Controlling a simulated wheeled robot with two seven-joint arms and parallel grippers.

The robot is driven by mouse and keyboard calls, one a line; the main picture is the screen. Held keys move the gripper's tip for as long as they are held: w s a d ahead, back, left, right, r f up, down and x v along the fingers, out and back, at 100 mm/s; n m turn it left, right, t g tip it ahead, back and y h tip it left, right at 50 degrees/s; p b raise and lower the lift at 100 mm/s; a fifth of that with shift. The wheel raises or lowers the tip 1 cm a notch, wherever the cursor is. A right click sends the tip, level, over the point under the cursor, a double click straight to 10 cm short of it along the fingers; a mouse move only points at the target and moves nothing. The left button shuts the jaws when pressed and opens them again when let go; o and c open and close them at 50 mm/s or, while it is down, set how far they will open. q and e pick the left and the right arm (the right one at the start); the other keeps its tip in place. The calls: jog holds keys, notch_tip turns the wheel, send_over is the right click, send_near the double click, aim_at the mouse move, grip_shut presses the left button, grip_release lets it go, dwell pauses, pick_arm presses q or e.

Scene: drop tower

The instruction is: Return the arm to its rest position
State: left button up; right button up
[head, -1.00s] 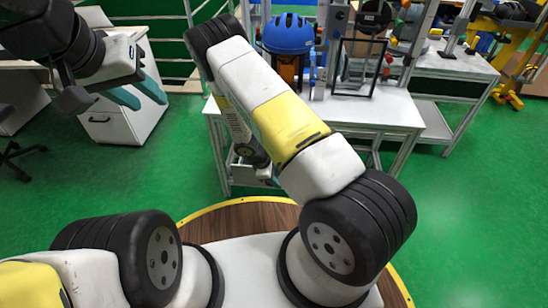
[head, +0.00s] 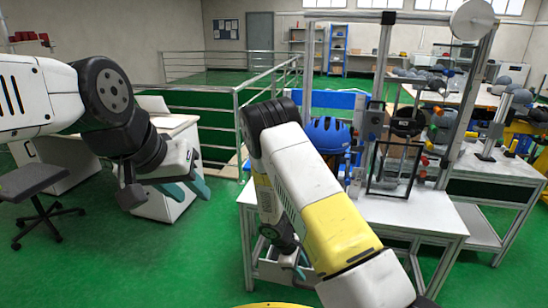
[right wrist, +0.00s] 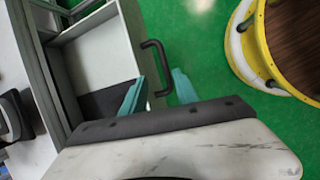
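My left gripper (head: 190,188) hangs in the air at the left of the head view, with its teal fingers apart and nothing between them. My right arm reaches forward to the white table, and its gripper (head: 300,266) is low at the table's front, mostly hidden by the arm. In the right wrist view the right gripper's teal fingers (right wrist: 160,88) are spread. A dark drawer handle (right wrist: 158,62) shows between them in the picture; I cannot tell whether they touch it. The drawer (right wrist: 100,50) is pulled out.
The white table (head: 415,212) bears a blue helmet (head: 327,133) and a tall metal rig (head: 455,90). A desk (head: 165,125) and a swivel chair (head: 42,190) stand at the left. A railing (head: 270,95) runs behind. Green floor is clear between desk and table.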

notch_tip(320, 180, up, 28)
jog(key=s+d+m+t+y, duration=0.15)
jog(key=m+y, duration=0.25)
jog(key=m, duration=0.4)
jog(key=s+d+r+m+t+y, duration=0.1)
jog(key=s+r+m+t+y, duration=0.2)
jog(key=s+r, duration=1.5)
jog(key=shift+s+d+r+m+t, duration=0.2)
jog(key=shift+m+t, duration=0.25)
jog(key=shift+m, duration=0.55)
